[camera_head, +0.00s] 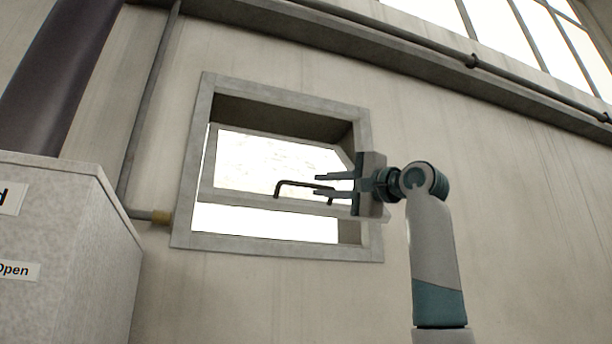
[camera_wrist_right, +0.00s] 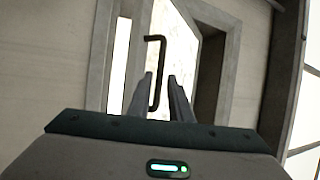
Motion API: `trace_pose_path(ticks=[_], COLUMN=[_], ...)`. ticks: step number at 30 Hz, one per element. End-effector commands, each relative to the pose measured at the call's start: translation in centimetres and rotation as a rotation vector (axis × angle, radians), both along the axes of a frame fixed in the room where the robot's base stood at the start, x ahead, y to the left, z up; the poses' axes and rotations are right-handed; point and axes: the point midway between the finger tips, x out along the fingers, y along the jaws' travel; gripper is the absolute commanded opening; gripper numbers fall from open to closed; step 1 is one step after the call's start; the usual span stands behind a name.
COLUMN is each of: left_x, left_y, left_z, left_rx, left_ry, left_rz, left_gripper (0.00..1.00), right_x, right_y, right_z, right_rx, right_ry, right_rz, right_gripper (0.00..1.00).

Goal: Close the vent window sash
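The vent window sash (camera_head: 243,199) stands tilted open in its grey frame (camera_head: 190,160), with a bright gap under its bottom rail. A dark bar handle (camera_head: 299,184) is on the bottom rail. My right gripper (camera_head: 317,183) is at the right part of the handle, its two fingers open and pointing left. In the right wrist view the handle (camera_wrist_right: 161,62) runs between the spread fingertips (camera_wrist_right: 160,77), with a gap visible beside it. Whether a finger touches the handle cannot be told. My left gripper is not in view.
A grey box (camera_head: 80,250) with labels stands at the lower left. A pipe (camera_head: 150,110) runs down the wall left of the window, and another pipe (camera_head: 400,42) runs along a ledge above. The wall (camera_head: 530,220) to the right is bare.

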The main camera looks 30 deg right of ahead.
Motion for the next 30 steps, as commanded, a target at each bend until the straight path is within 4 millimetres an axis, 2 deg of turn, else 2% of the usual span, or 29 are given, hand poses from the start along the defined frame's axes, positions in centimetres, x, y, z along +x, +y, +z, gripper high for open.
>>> trace_pose_path(ticks=[1,3,12,18,27,29,30], left_x=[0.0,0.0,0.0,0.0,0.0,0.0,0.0], left_y=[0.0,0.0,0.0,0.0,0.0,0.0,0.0], left_z=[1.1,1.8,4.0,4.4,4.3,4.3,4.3], left_rx=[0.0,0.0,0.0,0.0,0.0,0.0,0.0], left_ry=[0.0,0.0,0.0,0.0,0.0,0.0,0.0], left_rz=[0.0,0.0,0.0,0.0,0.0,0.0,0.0], left_gripper=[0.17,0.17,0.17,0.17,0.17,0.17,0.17], right_x=[1.0,2.0,5.4,6.2,6.3,6.3,6.3], right_y=[0.2,0.4,1.0,1.2,1.2,1.2,1.2], right_z=[0.6,1.0,1.8,1.9,1.8,1.8,1.8], right_rx=[0.0,0.0,0.0,0.0,0.0,0.0,0.0], right_ry=[0.005,0.005,0.003,0.002,0.001,0.001,0.001], right_rz=[0.001,0.0,0.0,0.0,0.0,0.0,0.0], right_gripper=[0.18,0.18,0.18,0.18,0.18,0.04,0.0])
